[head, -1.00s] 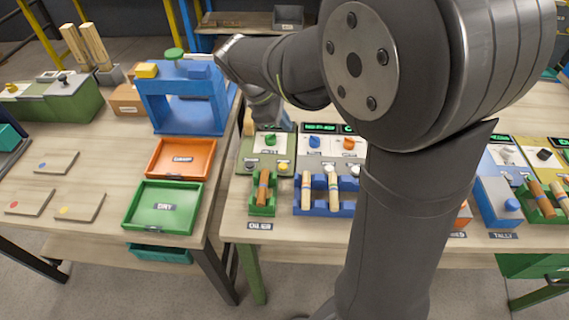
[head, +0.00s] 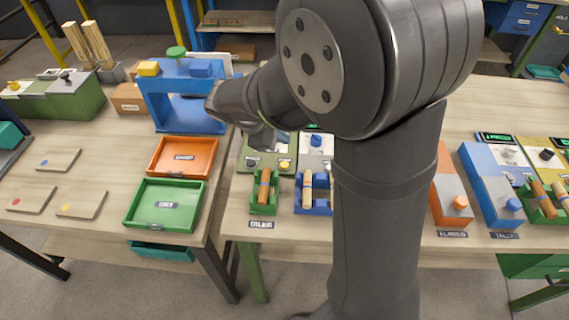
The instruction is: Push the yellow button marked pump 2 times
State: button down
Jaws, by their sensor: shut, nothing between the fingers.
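Several yellow buttons show in the head view, and I cannot read a pump marking on any of them. One small yellow button (head: 284,165) sits on the green panel (head: 246,152) at the back of the right table. Another yellow block-like button (head: 149,69) is on top of the blue frame (head: 158,98). A third yellow knob (head: 13,86) is on the green machine at far left. My gripper (head: 263,137) is shut and empty, just above the back of the green panel, up and left of its yellow button. Its fingertips are hard to make out.
Green and blue racks with wooden pegs (head: 264,187) stand in front of the panels. An orange box (head: 450,195) and a blue box (head: 490,185) are at right. Orange (head: 158,171) and green trays (head: 135,205) lie left. My arm hides the middle.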

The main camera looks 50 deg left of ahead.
aim_at(282, 165)
jog(key=shift+f, duration=3.4)
jog(key=shift+f, duration=0.4)
jog(key=shift+f, duration=0.4)
jog(key=shift+r, duration=0.8)
jog(key=shift+r, duration=2.5)
dwell(0.5)
